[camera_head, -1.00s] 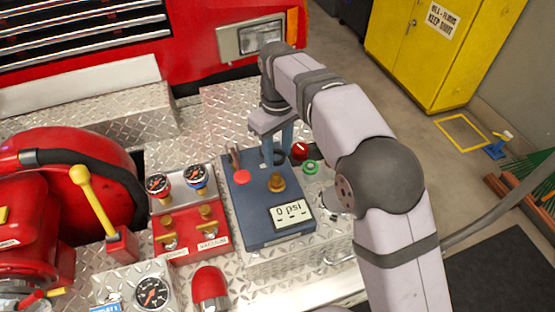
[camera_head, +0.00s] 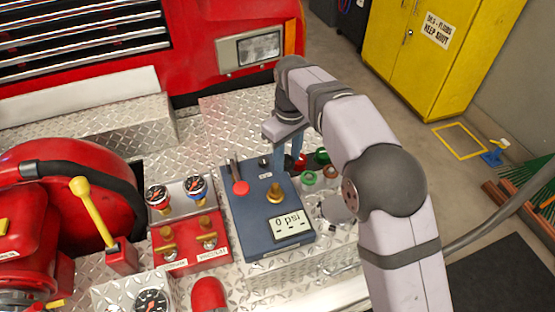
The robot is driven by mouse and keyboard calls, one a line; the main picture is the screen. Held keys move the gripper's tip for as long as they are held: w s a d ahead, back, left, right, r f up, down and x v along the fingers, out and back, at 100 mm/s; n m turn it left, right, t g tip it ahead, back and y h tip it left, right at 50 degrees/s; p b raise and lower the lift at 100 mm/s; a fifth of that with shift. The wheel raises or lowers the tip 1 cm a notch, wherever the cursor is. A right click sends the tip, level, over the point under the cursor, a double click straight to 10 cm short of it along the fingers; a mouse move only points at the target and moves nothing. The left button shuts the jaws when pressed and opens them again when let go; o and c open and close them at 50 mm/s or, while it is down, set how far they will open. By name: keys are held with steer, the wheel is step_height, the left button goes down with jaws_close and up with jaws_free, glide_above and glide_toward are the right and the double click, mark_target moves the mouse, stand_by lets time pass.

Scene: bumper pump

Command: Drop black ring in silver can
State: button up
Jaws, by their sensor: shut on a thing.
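My gripper (camera_head: 287,160) points down over the back right of the blue panel, its blue fingers shut on the black ring (camera_head: 290,161). The ring shows only as a small dark patch at the fingertips, mostly hidden. The silver can (camera_head: 335,209) stands right of the panel, partly behind my arm, to the front right of the gripper. The gripper and ring are apart from the can.
A green ring (camera_head: 309,178) and a brownish ring (camera_head: 330,172) lie behind the can. The blue panel (camera_head: 258,222) carries a red button, a brass knob and a "0 psi" display. Red valves and gauges stand at left.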

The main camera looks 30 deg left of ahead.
steer(key=shift+t+y, duration=0.6)
steer(key=w+d+f, duration=0.1)
steer(key=w+d, duration=0.2)
steer(key=w, duration=0.1)
steer(key=w+d+f, duration=0.1)
steer(key=w+d, duration=0.3)
steer(key=w, duration=0.1)
steer(key=w+d+f+p, duration=0.1)
steer(key=w+d, duration=0.2)
steer(key=w, duration=0.2)
steer(key=shift+d+f, duration=0.2)
steer(key=shift+f, duration=0.2)
steer(key=w+d+f+t+y, duration=0.1)
steer(key=w+d+f, duration=0.2)
steer(key=w+d, duration=0.5)
steer(key=d, duration=0.4)
steer(key=shift+w+d+p, duration=0.15)
steer(key=shift+w+p, duration=0.2)
steer(key=shift+f, duration=0.2)
steer(key=shift+f+b, duration=0.95)
steer(key=shift+f, duration=0.3)
steer(key=shift+f+b, duration=0.3)
steer(key=shift+f, duration=0.2)
steer(key=o, duration=1.3)
